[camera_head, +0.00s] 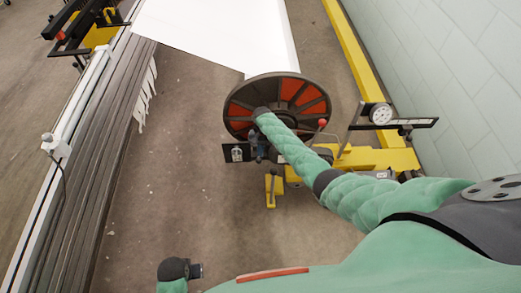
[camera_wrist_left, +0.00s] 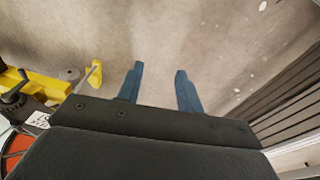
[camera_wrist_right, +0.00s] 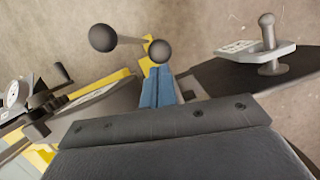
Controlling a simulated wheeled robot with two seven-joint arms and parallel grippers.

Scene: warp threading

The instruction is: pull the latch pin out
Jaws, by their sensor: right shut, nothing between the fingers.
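A grey pin with a round knob (camera_wrist_right: 267,35), which looks like the latch pin, stands in a light bracket plate (camera_wrist_right: 240,48) on a dark arm in the right wrist view. The bracket also shows in the head view (camera_head: 237,153), left of my right gripper (camera_head: 261,157). In the right wrist view my right gripper (camera_wrist_right: 158,72) is shut and empty, its fingertips left of the pin and apart from it. A dark ball (camera_wrist_right: 160,50) shows just beyond the fingertips; I cannot tell if they touch. My left gripper (camera_wrist_left: 158,72) is open and empty over the floor.
A black and red reel (camera_head: 308,90) with a white sheet (camera_head: 220,30) stands by the right gripper. A yellow frame (camera_head: 375,158) with a dial gauge (camera_head: 381,113) stands at right, near the wall (camera_head: 455,70). Dark rails (camera_head: 95,130) run along the left.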

